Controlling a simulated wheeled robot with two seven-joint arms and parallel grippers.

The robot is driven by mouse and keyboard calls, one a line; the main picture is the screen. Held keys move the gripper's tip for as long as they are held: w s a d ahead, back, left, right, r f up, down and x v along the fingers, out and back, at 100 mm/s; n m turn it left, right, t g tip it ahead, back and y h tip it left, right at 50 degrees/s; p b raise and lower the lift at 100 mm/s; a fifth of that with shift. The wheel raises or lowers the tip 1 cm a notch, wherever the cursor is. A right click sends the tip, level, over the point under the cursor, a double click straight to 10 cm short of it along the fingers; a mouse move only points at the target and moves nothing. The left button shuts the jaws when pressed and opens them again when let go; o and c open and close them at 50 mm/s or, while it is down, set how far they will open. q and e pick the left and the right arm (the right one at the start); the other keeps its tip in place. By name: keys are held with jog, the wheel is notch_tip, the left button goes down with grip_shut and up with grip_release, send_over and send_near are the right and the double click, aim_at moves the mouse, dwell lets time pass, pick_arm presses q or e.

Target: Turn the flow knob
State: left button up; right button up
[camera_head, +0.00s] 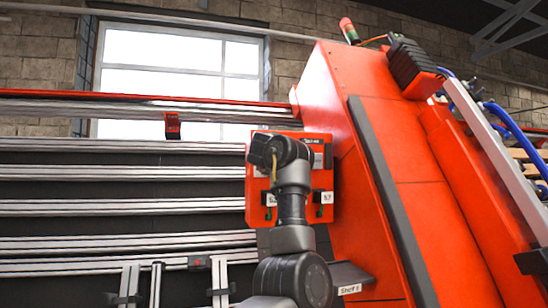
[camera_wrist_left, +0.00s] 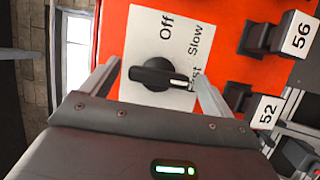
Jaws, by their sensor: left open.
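The flow knob (camera_wrist_left: 152,75) is a black knob on a white label plate (camera_wrist_left: 143,35) marked Off, Slow and a partly covered word that looks like Fast. Its white mark points right in the left wrist view, towards that partly covered word. My left gripper (camera_wrist_left: 158,84) is open, with one finger to each side of the knob; I cannot tell whether either touches it. In the head view my left gripper (camera_head: 272,158) is in front of the red panel (camera_head: 322,146), and it and the arm hide the knob. My right gripper is not in view.
Black fittings with number tags 56 (camera_wrist_left: 300,35) and 52 (camera_wrist_left: 266,112) stand out from the panel close to the right finger. A large red gantry housing (camera_head: 345,130) rises to the right. Metal rails (camera_head: 120,208) run along the left.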

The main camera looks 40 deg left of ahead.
pick_arm(q)
jog(key=b+v, duration=0.8)
jog(key=v, duration=0.2)
jog(key=shift+s+d+b, duration=0.2)
jog(key=shift+s+b, duration=0.1)
jog(key=shift+a+f, duration=0.1)
jog(key=shift+a, duration=0.05)
